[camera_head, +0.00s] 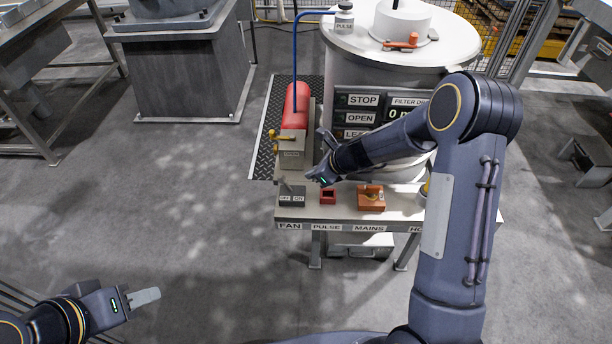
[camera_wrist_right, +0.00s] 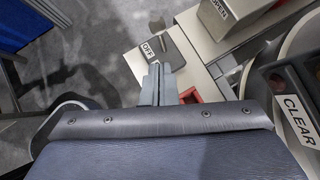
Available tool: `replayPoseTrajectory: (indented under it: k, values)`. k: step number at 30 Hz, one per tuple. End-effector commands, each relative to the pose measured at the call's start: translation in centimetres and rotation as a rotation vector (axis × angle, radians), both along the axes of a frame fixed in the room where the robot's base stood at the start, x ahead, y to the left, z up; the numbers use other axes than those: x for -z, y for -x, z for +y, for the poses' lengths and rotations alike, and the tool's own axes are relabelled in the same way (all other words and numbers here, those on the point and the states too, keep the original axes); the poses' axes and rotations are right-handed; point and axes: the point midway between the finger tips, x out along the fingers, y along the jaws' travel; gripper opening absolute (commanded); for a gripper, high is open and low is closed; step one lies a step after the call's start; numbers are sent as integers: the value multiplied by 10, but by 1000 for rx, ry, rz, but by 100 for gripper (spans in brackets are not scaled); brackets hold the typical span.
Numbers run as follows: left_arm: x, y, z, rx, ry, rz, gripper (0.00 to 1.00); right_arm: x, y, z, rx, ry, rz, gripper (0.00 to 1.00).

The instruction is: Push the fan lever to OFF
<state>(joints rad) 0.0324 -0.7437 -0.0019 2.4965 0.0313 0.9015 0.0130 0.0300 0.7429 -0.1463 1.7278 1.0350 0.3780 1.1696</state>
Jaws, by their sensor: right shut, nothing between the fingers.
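The fan switch box (camera_head: 292,202) is grey and sits at the left end of the control shelf, above the FAN label (camera_head: 290,226). It bears an OFF label on the left and an ON label on the right. Its small grey lever (camera_head: 285,186) stands up at the box's back; its exact tilt is hard to tell. In the right wrist view the lever (camera_wrist_right: 157,23) shows beyond the OFF label (camera_wrist_right: 152,47). My right gripper (camera_head: 314,173) is shut and empty, right of the lever and apart from it. My left gripper (camera_head: 145,298) is low at left, far from the shelf; its opening is unclear.
A red pulse switch (camera_head: 328,197) and an orange mains switch (camera_head: 371,197) stand right of the fan box. A red cylinder with a grey OPEN-labelled box (camera_head: 292,159) rises behind. The STOP panel (camera_head: 362,100) is close to my right forearm.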

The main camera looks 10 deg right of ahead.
Motion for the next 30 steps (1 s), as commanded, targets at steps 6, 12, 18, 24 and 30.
replayPoseTrajectory:
  k: [6,12,18,24,30]
  values:
    - [-5,0,0,0,0,1,36,-42,18,-9,0,1,-1,0]
    - [-7,0,0,0,0,1,36,-59,27,-13,0,0,2,0]
    - [-7,0,0,0,0,1,36,-62,28,-13,0,1,4,0]
    - [-7,0,0,0,0,1,36,-62,28,-13,0,1,2,0]
    - [-7,0,0,0,0,1,36,-63,28,-14,-3,2,0,0]
